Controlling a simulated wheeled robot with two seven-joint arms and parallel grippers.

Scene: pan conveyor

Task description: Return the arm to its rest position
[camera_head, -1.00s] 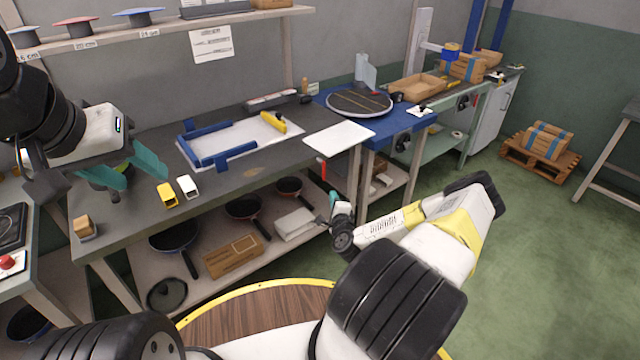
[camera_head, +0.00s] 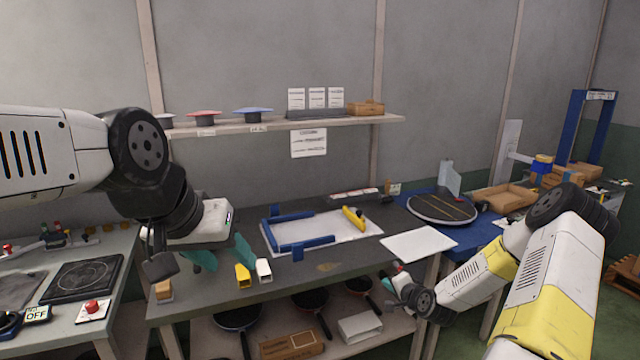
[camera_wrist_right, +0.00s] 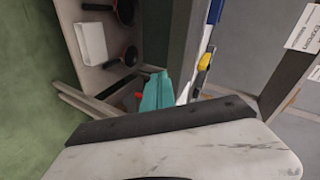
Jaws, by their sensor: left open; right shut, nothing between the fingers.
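My left gripper (camera_head: 224,256) is open, its two teal fingers apart above the left end of the dark workbench (camera_head: 330,268). A yellow block (camera_head: 243,276) and a white block (camera_head: 264,270) lie on the bench just right of it, and nothing shows between its fingers. My right gripper (camera_head: 389,284) hangs low at the bench's front edge, with its arm reaching in from the right. In the right wrist view its teal fingers (camera_wrist_right: 157,92) are together and empty. The fingertips are small and partly hidden in the head view.
A white board (camera_head: 418,244) lies near the bench's right front corner, above my right gripper. A blue-edged fixture (camera_head: 302,246) with a yellow piece sits mid-bench. Pans (camera_head: 238,319) and a box (camera_head: 292,343) fill the shelf below. A round dark plate (camera_head: 441,209) stands on the blue table.

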